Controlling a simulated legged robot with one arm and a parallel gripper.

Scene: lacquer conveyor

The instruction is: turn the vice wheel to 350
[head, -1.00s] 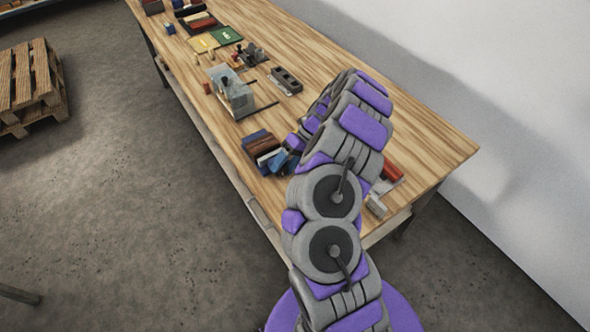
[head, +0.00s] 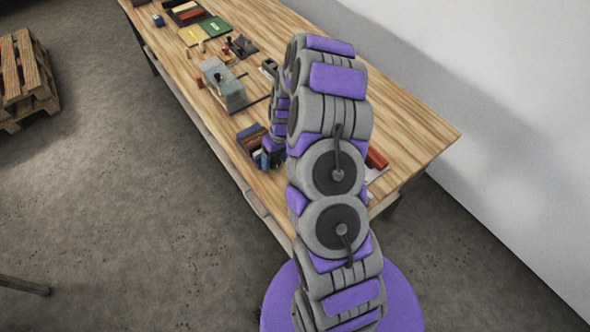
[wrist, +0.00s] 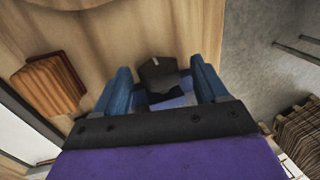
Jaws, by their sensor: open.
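My gripper (wrist: 163,85) is open in the wrist view, with its two blue fingers spread apart. A dark grey, faceted piece (wrist: 160,72) with a small pale mark shows between the fingers, near their tips. I cannot tell whether it is the vice wheel, or whether the fingers touch it. In the head view my gripper (head: 268,156) is low over the near left side of the workbench, largely hidden by my arm. No vice wheel or scale reading can be made out clearly in either view.
The wooden workbench (head: 405,118) runs to the back left. A grey boxy device (head: 225,90) stands beyond my gripper. A brown-and-blue group of items (head: 250,135) lies close to it. A pallet (head: 25,75) stands on the floor.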

